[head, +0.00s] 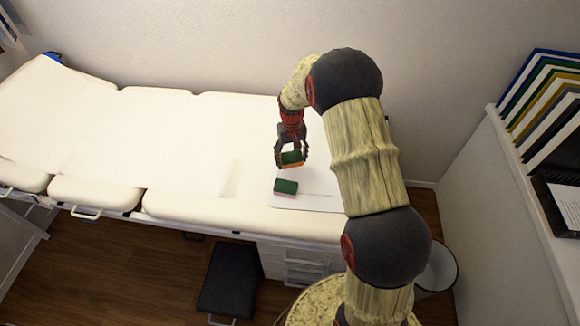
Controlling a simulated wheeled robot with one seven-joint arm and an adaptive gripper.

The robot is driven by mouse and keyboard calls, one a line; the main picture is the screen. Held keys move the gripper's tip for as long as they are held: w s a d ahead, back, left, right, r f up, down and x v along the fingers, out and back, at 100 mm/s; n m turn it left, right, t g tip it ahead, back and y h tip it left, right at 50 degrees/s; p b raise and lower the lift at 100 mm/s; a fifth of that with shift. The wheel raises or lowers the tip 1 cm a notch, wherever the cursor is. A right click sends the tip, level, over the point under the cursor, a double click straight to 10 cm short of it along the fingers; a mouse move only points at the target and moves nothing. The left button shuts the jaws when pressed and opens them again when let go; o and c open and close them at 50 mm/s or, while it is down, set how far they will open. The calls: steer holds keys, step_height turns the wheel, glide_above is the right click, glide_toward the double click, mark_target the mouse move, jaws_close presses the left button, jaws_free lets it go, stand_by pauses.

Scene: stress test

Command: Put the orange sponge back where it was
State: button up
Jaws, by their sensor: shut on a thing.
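My gripper (291,154) is shut on the orange sponge (292,163), which has a green top and an orange lower side. It holds the sponge over the white padded bench (180,135), toward its right end. A second sponge (286,187), green on top with a pinkish lower side, lies just below the held one in the picture, near the bench's front edge. It lies at the left edge of a thin white sheet or board (315,203). From this view I cannot tell how high the held sponge is above the surface.
The bench is clear to the left of the sponges. A shelf with several binders (545,100) and a dark tray (560,200) stands at the right. A black step stool (230,280) and a white bin (438,270) are on the floor in front.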

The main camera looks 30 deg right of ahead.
mark_target(290, 164)
steer(key=shift+w+f, duration=0.3)
steer(key=shift+f, duration=0.1)
steer(key=shift+w+f+b, duration=0.15)
steer(key=shift+f+b, duration=0.4)
steer(key=shift+f, duration=0.35)
steer(key=shift+w+f+b, duration=0.15)
steer(key=shift+f+b, duration=0.4)
steer(key=shift+f, duration=0.3)
steer(key=shift+f, duration=0.2)
steer(key=o, duration=1.2)
